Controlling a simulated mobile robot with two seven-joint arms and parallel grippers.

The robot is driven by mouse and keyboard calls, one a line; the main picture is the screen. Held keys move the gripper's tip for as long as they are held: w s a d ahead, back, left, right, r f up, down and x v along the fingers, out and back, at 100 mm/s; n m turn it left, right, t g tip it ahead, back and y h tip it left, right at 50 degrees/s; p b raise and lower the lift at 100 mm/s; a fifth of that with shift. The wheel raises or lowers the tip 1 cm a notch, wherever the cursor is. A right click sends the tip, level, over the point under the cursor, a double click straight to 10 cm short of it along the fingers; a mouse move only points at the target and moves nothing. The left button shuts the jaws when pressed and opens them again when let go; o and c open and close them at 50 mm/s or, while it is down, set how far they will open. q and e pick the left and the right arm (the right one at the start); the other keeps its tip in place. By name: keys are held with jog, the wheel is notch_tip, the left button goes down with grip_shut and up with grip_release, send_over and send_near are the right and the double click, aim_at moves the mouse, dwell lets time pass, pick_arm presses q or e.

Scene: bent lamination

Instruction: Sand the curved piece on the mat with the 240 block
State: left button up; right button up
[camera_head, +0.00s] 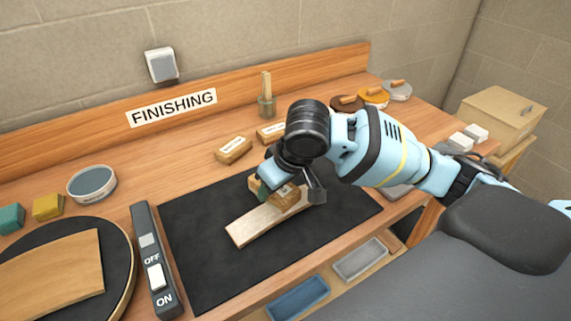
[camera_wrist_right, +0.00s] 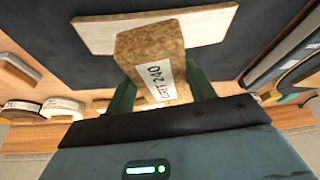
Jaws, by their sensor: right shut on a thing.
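The curved piece (camera_head: 252,226) is a pale wooden strip lying on the black mat (camera_head: 215,265). It also shows in the wrist view (camera_wrist_right: 95,36), behind the block. My right gripper (camera_head: 276,191) is shut on a cork-brown block (camera_head: 284,196) over the strip's right part. In the wrist view the block (camera_wrist_right: 150,55) sits between my green fingers, and its white label reads 240. Its far end overlaps the strip; I cannot tell whether they touch. My gripper and arm hide part of the strip. My left gripper is not in view.
Two other labelled blocks, one left (camera_head: 233,149) and one right (camera_head: 271,132), lie behind the mat. A switch box (camera_head: 157,265) marked OFF and ON stands left of the mat, beside a round disc (camera_head: 122,275) with a wooden board. A jar with a brush (camera_head: 266,104) stands at the back.

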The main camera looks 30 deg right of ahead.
jog(key=n, duration=0.2)
jog(key=n+y, duration=0.1)
jog(key=shift+w+d+r, duration=0.2)
jog(key=shift+d+r, duration=0.15)
jog(key=shift+d, duration=0.05)
jog(key=n, duration=0.1)
jog(key=n+g+y, duration=0.1)
jog(key=n, duration=0.1)
jog(key=d+n+p, duration=0.1)
jog(key=shift+w+r+g, duration=0.25)
jog(key=shift+r+g, duration=0.05)
jog(key=shift+r, duration=0.05)
jog(key=n, duration=0.1)
jog(key=n+g, duration=0.1)
jog(key=n, duration=0.1)
jog(key=r+n+y, duration=0.1)
jog(key=shift+w+d+n+g+p, duration=0.2)
jog(key=shift+d+n+g+p, duration=0.1)
jog(key=shift+n+p, duration=0.1)
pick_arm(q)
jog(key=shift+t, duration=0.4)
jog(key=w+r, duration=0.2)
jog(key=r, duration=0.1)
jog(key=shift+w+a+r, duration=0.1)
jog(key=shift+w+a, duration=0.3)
pick_arm(e)
jog(key=n, duration=0.2)
jog(key=n+g, duration=0.1)
jog(key=shift+d+r, duration=0.3)
